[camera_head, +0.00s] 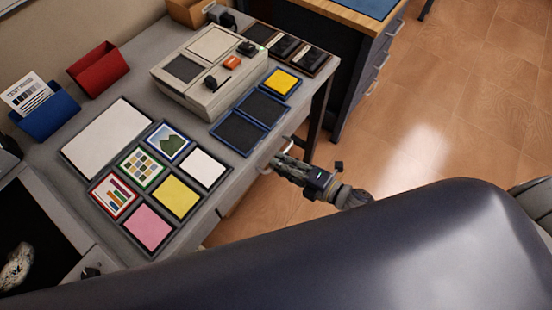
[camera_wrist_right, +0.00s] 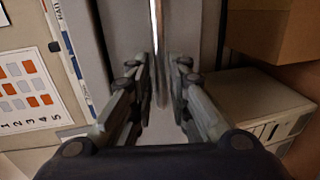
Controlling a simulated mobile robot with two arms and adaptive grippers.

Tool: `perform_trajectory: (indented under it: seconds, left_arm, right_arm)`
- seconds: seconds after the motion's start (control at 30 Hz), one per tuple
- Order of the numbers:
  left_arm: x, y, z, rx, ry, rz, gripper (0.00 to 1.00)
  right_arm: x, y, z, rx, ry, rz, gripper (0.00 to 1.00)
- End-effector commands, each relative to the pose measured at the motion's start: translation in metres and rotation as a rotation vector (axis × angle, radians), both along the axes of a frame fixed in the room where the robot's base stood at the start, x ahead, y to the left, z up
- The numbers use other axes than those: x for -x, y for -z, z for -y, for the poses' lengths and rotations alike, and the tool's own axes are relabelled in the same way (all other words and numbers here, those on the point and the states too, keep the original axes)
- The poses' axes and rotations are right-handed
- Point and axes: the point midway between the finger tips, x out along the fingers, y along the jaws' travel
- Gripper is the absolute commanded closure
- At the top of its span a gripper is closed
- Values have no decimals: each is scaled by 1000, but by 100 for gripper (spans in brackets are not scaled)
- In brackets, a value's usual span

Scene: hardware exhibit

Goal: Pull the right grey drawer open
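The grey drawer front (camera_head: 236,193) is under the right edge of the grey desk, mostly hidden by the desktop. A thin metal handle (camera_head: 288,146) sticks out from it. In the right wrist view the handle (camera_wrist_right: 159,45) is a narrow upright bar in front of a grey panel (camera_wrist_right: 185,22). My right gripper (camera_head: 280,163) is at the desk's edge beside the handle. In the wrist view its two fingers (camera_wrist_right: 159,75) are apart, one on each side of the bar, with visible gaps. I cannot tell whether the drawer is fully closed. My left gripper is not in view.
The desktop (camera_head: 150,92) holds a grey device (camera_head: 211,70), coloured cards, dark trays (camera_head: 239,132), and red and blue holders. A dark cabinet (camera_head: 350,60) with a wooden top stands beyond. Open wooden floor (camera_head: 440,110) lies right of the desk.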

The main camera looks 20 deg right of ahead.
Motion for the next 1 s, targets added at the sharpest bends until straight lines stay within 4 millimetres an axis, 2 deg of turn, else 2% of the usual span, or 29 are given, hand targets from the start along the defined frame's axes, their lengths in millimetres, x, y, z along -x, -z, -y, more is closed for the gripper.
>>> perform_trajectory:
  seconds: [0.2,0.53,0.6,1.0]
  left_arm:
    - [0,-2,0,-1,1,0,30]
    - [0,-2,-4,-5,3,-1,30]
    - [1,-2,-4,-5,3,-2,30]
    - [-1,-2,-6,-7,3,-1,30]
  right_arm:
    - [-17,5,-13,-1,1,0,83]
    - [-19,6,-15,0,1,-1,83]
    - [-19,6,-15,0,1,-1,99]
    - [-19,6,-14,1,1,-2,100]
